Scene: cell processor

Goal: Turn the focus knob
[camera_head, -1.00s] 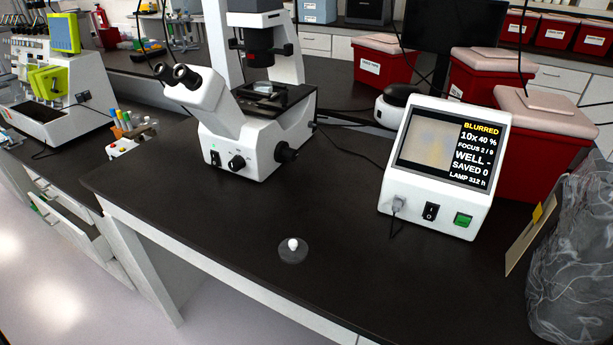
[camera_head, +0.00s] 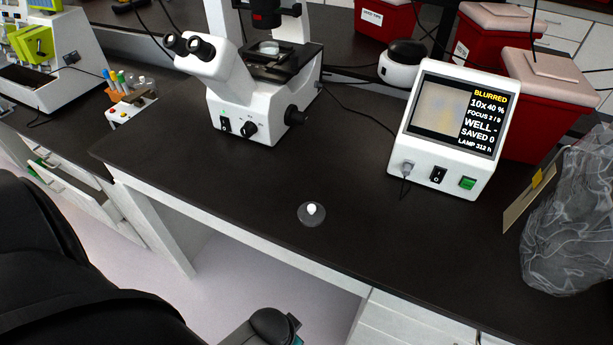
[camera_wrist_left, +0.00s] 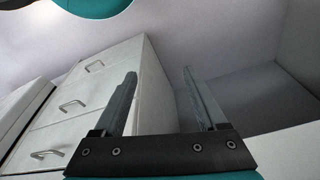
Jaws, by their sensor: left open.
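The white microscope (camera_head: 250,85) stands on the dark bench at upper middle. Its black focus knob (camera_head: 295,115) sticks out low on its right side. A smaller black dial (camera_head: 249,129) and a switch (camera_head: 225,124) are on its front face. The white display unit (camera_head: 450,130) to the right reads "BLURRED", "10x 40 %" and "FOCUS 2 / 9". My left gripper (camera_wrist_left: 160,98) shows open and empty in the left wrist view, facing cabinet drawers below the bench, away from the microscope. My left arm fills the lower left of the head view. My right gripper is not seen.
A small round dark piece with a white top (camera_head: 311,211) lies on the bench in front of the microscope. A bag-like transparent thing (camera_head: 570,220) stands at right. Red bins (camera_head: 545,100) are behind the display. The front bench top is largely clear.

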